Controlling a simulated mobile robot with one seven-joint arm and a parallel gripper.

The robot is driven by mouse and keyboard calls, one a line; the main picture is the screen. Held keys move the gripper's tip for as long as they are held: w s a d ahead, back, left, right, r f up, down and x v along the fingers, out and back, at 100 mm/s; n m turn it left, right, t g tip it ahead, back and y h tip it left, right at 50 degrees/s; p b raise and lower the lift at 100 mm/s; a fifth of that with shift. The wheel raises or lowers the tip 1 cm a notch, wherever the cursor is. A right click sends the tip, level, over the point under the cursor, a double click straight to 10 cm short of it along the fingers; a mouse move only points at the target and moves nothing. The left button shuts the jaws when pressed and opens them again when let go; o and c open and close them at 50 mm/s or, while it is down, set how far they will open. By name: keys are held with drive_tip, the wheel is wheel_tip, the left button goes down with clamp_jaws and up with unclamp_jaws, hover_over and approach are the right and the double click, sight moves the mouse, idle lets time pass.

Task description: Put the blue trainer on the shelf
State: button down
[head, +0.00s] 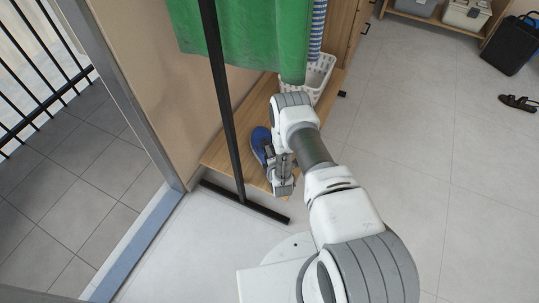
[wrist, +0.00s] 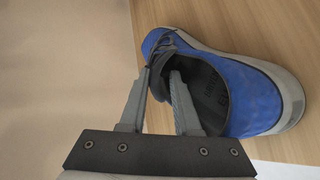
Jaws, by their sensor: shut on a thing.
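The blue trainer (head: 260,137) with a grey-white sole is at the wooden shelf board (head: 220,153), beside the beige wall. In the wrist view the trainer (wrist: 256,98) is upright, its dark opening facing the camera. My gripper (wrist: 160,73) is shut on the near side of its collar, with one finger inside the opening and one outside. In the head view my gripper (head: 281,163) is partly hidden by my wrist. The wooden surface (wrist: 230,18) lies right behind the trainer; I cannot tell whether the sole touches it.
A black stand (head: 232,130) with a long foot bar rises in front of the board, left of my arm. A green cloth (head: 240,35) hangs above. A white basket (head: 320,75) sits at the board's far end. A black suitcase (head: 510,45) and sandal (head: 518,103) are far right.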

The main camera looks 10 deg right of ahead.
drive_tip(key=c, duration=0.6)
unclamp_jaws()
drive_tip(key=shift+s+r, duration=0.2)
drive_tip(key=p+v, duration=0.4)
drive_tip(key=v, duration=0.7)
drive_tip(key=shift+s+p, duration=0.3)
drive_tip(key=shift+p, duration=0.05)
